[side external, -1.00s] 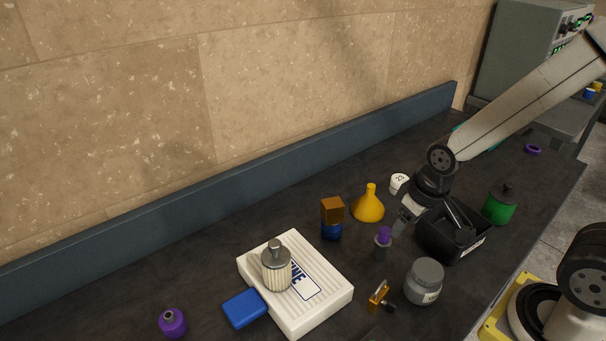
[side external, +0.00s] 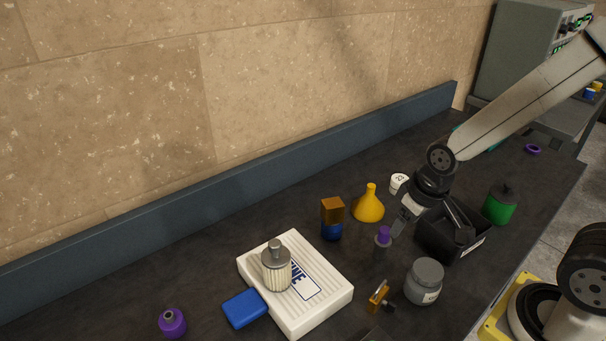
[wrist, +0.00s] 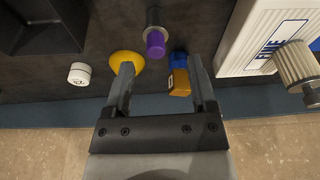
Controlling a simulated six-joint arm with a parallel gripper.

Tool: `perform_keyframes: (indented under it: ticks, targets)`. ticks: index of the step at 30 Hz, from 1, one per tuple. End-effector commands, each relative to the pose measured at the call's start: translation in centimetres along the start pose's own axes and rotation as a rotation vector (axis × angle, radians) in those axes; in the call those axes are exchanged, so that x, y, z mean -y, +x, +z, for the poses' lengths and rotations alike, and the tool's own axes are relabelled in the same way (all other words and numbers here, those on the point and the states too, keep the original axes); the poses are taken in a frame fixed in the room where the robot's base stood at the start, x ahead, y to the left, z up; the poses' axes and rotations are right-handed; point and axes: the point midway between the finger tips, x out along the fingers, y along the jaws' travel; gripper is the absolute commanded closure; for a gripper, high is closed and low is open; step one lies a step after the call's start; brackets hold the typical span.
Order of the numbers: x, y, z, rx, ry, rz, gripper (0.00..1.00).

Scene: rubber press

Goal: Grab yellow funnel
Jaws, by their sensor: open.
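The yellow funnel (side external: 369,205) stands on the dark bench with its spout up, near the blue back ledge. My gripper (side external: 402,222) is just right of the funnel in the side view, low over the bench and close to the black bin. In the wrist view, the funnel (wrist: 127,61) shows at the left finger, which covers part of it. The two fingers of my gripper (wrist: 161,75) are spread wide and hold nothing. I cannot tell whether the left finger touches the funnel.
The black bin (side external: 432,244), a grey jar (side external: 424,282) and a padlock (side external: 379,296) are nearby. A white box (side external: 325,296) lies further left.

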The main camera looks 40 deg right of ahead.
Motion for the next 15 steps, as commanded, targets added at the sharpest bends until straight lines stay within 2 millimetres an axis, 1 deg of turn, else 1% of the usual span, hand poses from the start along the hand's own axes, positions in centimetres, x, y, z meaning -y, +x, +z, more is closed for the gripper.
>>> perform_keyframes:
  ticks: [4, 8, 15]
  targets:
    - [0.0, -0.2, -0.1, -0.001, 0.0, 0.0, 0.27]
    - [0.0, -0.9, -0.3, -0.004, 0.0, 0.0, 0.27]
    - [0.0, -3.0, -0.8, -0.004, 0.0, 0.0, 0.27]
